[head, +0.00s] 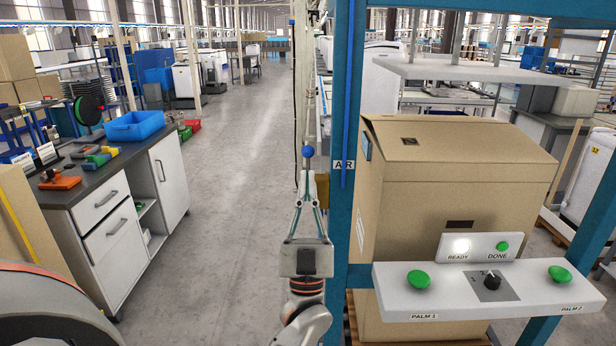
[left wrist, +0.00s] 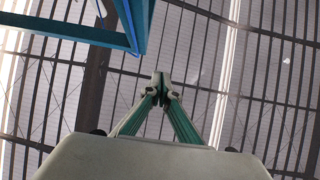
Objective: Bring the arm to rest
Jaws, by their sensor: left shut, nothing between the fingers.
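My left gripper (head: 308,180) stands upright in the middle of the head view, fingers pointing up. It is shut and empty, its green-grey fingers meeting at the tips. A blue ball (head: 308,151) shows just above the fingertips in the picture; I cannot tell whether they touch. In the left wrist view the left gripper (left wrist: 161,88) also shows shut, with nothing between the tips, against the roof. My right gripper is not in view.
A blue post (head: 345,220) marked AIR stands just right of the gripper. Behind the white two-palm button panel (head: 450,302) is a large cardboard box (head: 440,190). A workbench (head: 110,215) with a blue bin (head: 134,126) stands left. The aisle floor between is clear.

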